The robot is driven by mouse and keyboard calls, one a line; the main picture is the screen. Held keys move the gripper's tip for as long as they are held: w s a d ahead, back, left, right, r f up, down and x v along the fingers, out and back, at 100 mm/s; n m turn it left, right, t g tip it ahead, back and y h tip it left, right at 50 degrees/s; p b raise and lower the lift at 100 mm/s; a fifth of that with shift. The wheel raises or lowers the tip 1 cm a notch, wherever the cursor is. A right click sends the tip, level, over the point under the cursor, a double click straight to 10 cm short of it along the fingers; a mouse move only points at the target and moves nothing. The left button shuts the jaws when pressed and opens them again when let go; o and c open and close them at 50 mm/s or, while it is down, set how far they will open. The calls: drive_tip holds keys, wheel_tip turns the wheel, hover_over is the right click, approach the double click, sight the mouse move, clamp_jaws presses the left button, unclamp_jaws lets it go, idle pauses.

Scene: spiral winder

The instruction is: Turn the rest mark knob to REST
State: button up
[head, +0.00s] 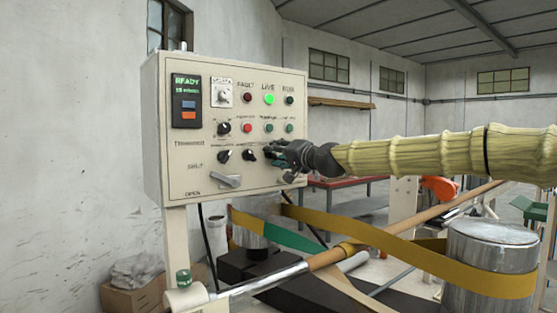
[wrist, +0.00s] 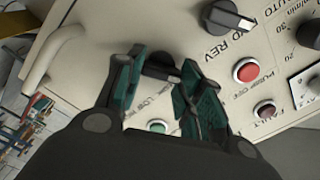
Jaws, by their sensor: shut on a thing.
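The beige control panel (head: 218,187) carries a row of black knobs. My gripper (head: 279,154) reaches in from the right to the right end of this row in the head view. In the wrist view my gripper (wrist: 160,76) has its two teal-padded fingers on either side of a black knob (wrist: 161,66) and is shut on it. The fingers hide parts of the knob. The print beside it is too small and partly covered, so I cannot read which label or position it shows.
Another black knob (wrist: 230,16), marked REV, and a red button (wrist: 246,70) sit close by. A grey lever (head: 226,181) is at the panel's lower left. A green LIVE lamp (head: 269,99) is lit. The winder's yellow belt (head: 390,247) runs below my arm.

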drive_tip(key=shift+s+a+f+n, duration=0.1)
drive_tip(key=shift+a+f+n, duration=0.15)
drive_tip(key=shift+f+n, duration=0.15)
drive_tip(key=o, duration=1)
drive_tip(key=shift+a+r, duration=0.1)
drive_tip(key=shift+a, duration=0.05)
drive_tip(key=shift+d+r, duration=0.15)
drive_tip(key=shift+d, duration=0.2)
drive_tip(key=v, duration=1.1)
drive_tip(key=shift+s+d, duration=0.2)
drive_tip(key=shift+s, duration=0.1)
